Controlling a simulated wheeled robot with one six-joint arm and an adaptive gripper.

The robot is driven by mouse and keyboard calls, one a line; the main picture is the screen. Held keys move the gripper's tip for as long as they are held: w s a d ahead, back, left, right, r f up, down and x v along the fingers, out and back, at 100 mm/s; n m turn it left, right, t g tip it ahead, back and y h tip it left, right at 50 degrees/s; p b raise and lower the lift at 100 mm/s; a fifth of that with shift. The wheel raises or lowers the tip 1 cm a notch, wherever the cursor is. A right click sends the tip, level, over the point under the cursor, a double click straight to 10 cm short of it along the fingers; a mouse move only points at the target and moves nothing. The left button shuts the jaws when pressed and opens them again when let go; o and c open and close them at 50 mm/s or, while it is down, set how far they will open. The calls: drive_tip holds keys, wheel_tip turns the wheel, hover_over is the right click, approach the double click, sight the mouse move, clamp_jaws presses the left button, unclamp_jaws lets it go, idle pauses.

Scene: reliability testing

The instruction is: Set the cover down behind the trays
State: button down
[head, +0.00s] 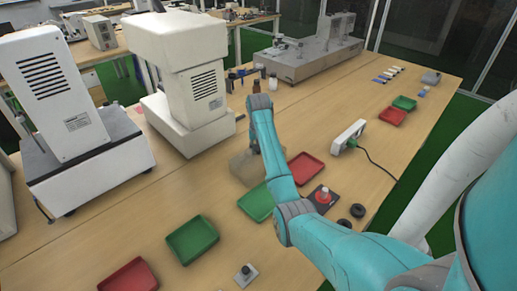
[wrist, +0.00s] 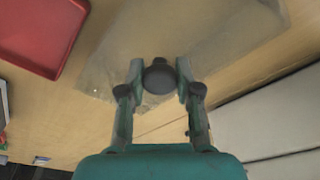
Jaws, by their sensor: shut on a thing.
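The cover (wrist: 215,30) is a clear, faintly tinted box with a round dark knob (wrist: 159,76) on top. In the wrist view my gripper (wrist: 158,80) has its two fingers on either side of the knob, shut on it. In the head view the cover (head: 244,167) shows partly behind my arm, beyond the green tray (head: 256,203) and left of the red tray (head: 305,168). I cannot tell whether its bottom touches the table. The red tray also shows at the upper left of the wrist view (wrist: 38,30).
A white instrument (head: 185,80) stands just behind and left of the cover. Another green tray (head: 192,240) and red tray (head: 130,277) lie at the front left. A small red-topped item (head: 323,196) and a power strip (head: 348,136) are to the right.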

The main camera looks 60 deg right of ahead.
drive_tip(key=c, duration=0.7)
unclamp_jaws()
drive_tip(key=r, duration=0.5)
drive_tip(key=a+r, duration=0.1)
drive_tip(key=r, duration=0.1)
drive_tip(key=shift+s+r, duration=0.15)
drive_tip(key=shift+s, duration=0.1)
drive_tip(key=shift+s+d, duration=0.1)
